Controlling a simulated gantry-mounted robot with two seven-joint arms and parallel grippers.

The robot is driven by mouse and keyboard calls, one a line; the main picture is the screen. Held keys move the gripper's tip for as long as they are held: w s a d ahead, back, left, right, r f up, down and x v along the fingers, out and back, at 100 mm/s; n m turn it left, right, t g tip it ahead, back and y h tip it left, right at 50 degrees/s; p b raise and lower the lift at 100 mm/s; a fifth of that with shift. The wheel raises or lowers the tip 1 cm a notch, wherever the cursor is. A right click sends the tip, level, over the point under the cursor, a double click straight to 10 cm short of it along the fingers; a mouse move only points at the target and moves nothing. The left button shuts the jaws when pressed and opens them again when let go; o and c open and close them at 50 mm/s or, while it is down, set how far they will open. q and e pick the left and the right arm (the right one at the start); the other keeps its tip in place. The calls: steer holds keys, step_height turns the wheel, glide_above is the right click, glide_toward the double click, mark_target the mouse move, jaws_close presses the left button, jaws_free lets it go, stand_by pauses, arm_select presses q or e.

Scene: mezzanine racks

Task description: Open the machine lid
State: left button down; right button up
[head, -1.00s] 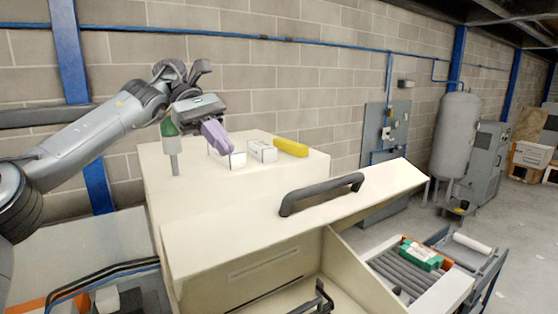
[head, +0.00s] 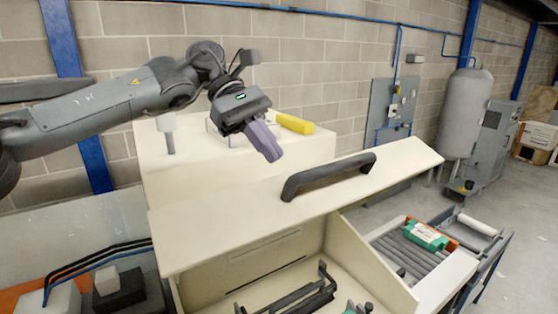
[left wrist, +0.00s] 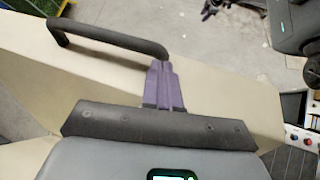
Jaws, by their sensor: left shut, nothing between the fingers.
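The machine lid (head: 215,228) is a cream panel, raised at a slant, with the cream machine's interior showing below it. A dark bar handle (head: 328,175) is fixed on the lid; it also shows in the left wrist view (left wrist: 100,38). My left gripper (head: 270,150) has purple fingers, closed together and empty, behind and left of the handle and above the lid. In the left wrist view the fingertips (left wrist: 160,66) line up with one end of the handle; a gap shows in the head view. My right gripper is not in view.
A yellow object (head: 294,123) lies on the machine's top, behind my left gripper. A roller tray (head: 405,255) with a green-and-white item (head: 427,236) stands at the right. Dark bars (head: 290,298) lie inside the machine. A grey tank (head: 466,112) stands at the back right.

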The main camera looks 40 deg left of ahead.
mark_target(279, 193)
arm_select(q)
steer(key=shift+p+x, duration=0.3)
steer(key=shift+x, duration=1.35)
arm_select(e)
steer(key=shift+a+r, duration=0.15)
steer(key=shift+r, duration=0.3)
